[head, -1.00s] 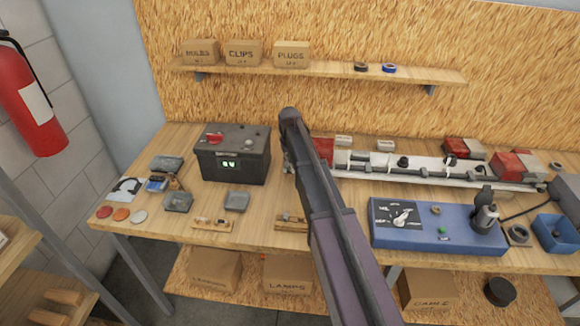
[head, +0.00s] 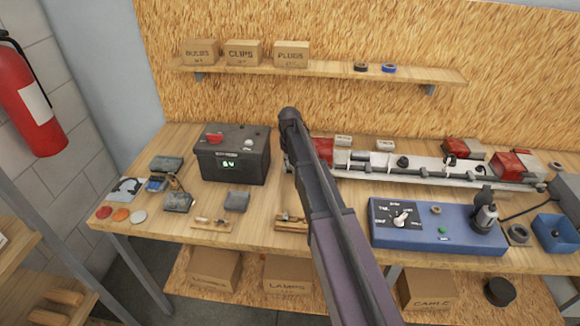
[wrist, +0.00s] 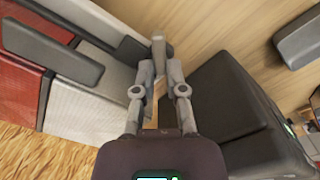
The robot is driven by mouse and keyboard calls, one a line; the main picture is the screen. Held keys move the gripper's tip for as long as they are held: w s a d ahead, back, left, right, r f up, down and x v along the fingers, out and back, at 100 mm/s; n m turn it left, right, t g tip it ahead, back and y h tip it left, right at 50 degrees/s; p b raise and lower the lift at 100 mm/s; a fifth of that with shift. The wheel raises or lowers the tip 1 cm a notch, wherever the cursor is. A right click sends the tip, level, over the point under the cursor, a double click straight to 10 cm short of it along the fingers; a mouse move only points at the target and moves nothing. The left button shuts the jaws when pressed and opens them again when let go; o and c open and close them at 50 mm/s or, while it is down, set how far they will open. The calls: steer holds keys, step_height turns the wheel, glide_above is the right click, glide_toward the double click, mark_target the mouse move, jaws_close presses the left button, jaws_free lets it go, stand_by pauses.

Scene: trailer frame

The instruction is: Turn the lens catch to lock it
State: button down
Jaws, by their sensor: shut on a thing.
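My gripper (wrist: 158,78) is shut on a slim grey lever-like piece (wrist: 158,44), seemingly the lens catch, which stands up between the fingertips in the wrist view. The red lens (wrist: 28,62) of a lamp with a pale housing lies to the left of the fingers. In the head view the lamp's red lens (head: 324,150) shows just right of my arm, at the left end of the pale trailer bar (head: 432,170). My arm hides the gripper and the catch there. I cannot tell how far the catch is turned.
A black box (head: 233,165) with a lit display stands close to the left of my gripper. A blue test panel (head: 420,238) with a dial is at the right front. Small parts lie on the bench's left. A shelf (head: 320,76) with cartons runs above.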

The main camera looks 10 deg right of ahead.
steer(key=shift+n, duration=1)
steer(key=n, duration=0.3)
steer(key=shift+n, duration=2.6)
steer(key=c, duration=0.6)
jaws_free()
